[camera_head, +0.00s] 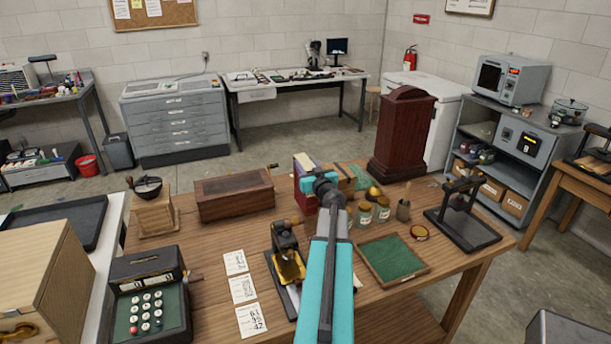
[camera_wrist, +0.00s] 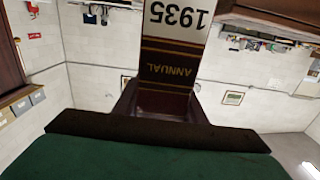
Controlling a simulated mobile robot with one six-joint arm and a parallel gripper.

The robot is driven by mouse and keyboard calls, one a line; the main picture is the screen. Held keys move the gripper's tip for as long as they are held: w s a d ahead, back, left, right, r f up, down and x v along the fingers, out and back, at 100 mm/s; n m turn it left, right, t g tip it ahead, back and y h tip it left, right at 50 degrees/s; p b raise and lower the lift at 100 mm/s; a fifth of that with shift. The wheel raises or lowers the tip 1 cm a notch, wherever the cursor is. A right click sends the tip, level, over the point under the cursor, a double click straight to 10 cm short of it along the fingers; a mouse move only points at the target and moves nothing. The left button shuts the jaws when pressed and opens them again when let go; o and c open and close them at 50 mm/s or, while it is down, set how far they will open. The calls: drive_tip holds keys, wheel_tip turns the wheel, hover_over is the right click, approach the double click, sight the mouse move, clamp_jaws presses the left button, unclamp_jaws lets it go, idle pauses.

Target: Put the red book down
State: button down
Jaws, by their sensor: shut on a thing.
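My gripper (camera_head: 312,185) is at the far end of my teal arm, over the back middle of the wooden table (camera_head: 215,225). It is shut on the red book (camera_head: 306,204), which is upright and partly hidden behind the arm. In the wrist view the dark red book (camera_wrist: 165,103) shows a spine with a white "1935" label and gold "ANNUAL" lettering, upside down. I cannot tell whether the book's lower end touches the table.
A wooden box (camera_head: 235,197) lies left of the book. Jars (camera_head: 365,215) stand close on the right, with a tall dark clock-like case (camera_head: 402,130) behind. A green-lined tray (camera_head: 393,258) is nearer. Papers (camera_head: 243,289) lie on the front left.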

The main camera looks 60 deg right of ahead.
drive_tip(key=shift+f, duration=2.15)
drive_tip(key=c, duration=1.1)
unclamp_jaws()
drive_tip(key=shift+b+v, duration=1.15)
drive_tip(key=shift+v, duration=4.9)
drive_tip(key=shift+o, duration=0.3)
